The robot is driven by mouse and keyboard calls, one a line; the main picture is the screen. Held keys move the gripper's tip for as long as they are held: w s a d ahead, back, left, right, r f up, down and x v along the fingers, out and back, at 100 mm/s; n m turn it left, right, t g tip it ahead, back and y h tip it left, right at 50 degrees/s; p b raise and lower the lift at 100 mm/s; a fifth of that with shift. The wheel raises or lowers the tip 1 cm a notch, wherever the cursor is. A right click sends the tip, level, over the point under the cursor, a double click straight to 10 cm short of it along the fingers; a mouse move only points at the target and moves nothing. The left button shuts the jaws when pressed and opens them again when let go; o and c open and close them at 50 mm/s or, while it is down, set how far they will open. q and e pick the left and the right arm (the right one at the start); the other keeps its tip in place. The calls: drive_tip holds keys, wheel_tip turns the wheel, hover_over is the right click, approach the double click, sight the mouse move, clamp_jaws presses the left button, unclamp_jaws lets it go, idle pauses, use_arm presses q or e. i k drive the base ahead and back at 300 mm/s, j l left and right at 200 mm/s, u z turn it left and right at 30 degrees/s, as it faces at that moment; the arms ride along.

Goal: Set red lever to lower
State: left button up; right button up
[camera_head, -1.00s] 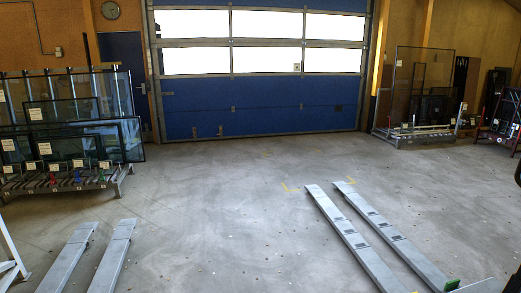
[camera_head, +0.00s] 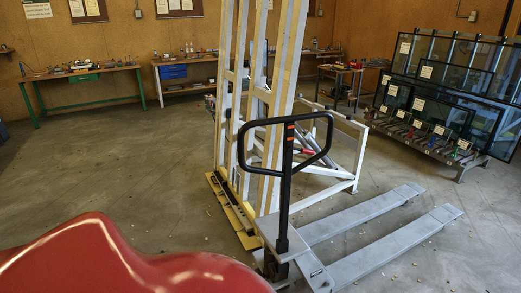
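Neither of my grippers is in view.
A pallet jack with a black loop handle (camera_head: 285,190) and grey forks (camera_head: 390,240) stands in front of the frame. A large glossy red surface (camera_head: 120,262) fills the lower left. Workbenches (camera_head: 85,74) line the back wall. Floor at left is clear.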

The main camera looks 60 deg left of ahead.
sight(290, 149)
drive_tip(key=j+u, duration=0.25)
drive_tip(key=u, duration=0.25)
drive_tip(key=j+u, duration=0.25)
drive_tip(key=u, duration=0.2)
drive_tip(key=i+j+u, duration=0.15)
drive_tip(key=u, duration=0.35)
